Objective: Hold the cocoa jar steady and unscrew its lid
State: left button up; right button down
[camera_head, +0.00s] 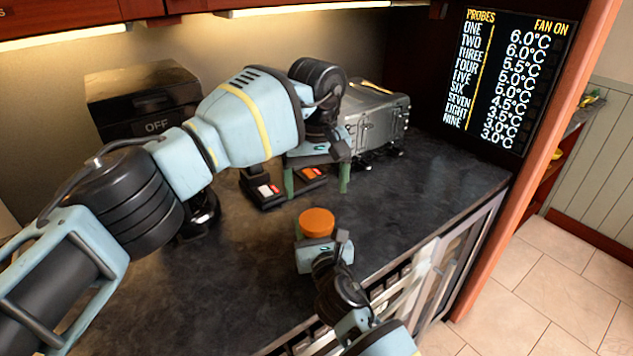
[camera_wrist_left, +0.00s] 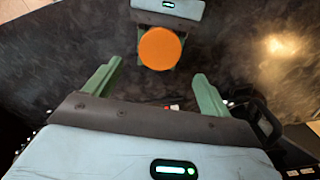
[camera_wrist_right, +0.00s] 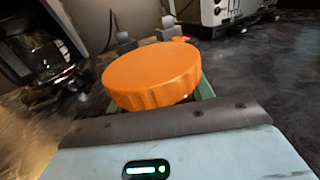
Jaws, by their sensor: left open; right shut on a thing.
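The cocoa jar's orange ribbed lid (camera_head: 317,222) is on the jar, near the counter's front edge. It also shows in the left wrist view (camera_wrist_left: 160,48) and fills the middle of the right wrist view (camera_wrist_right: 152,75). My right gripper (camera_head: 315,240) is shut on the jar just below the lid; the jar's body is mostly hidden, and I cannot tell if its base touches the counter. My left gripper (camera_head: 316,180) is open and empty behind the jar, its green fingers apart. In the left wrist view, the lid lies beyond the left fingertips (camera_wrist_left: 157,75), clear of them.
A silver appliance (camera_head: 375,125) stands at the back right. A dark tray with coloured labels (camera_head: 265,193) lies behind my left gripper. The dark counter (camera_head: 430,185) is clear to the right.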

aim_at(317, 219)
pick_arm(q)
jog(key=m, duration=0.4)
jog(key=shift+f, duration=0.1)
jog(key=shift+f, duration=3.95)
jog(key=shift+c, duration=0.3)
jog(key=c, duration=0.9)
jog(key=n, duration=1)
jog(key=o, duration=1.1)
jog(key=shift+c, duration=0.2)
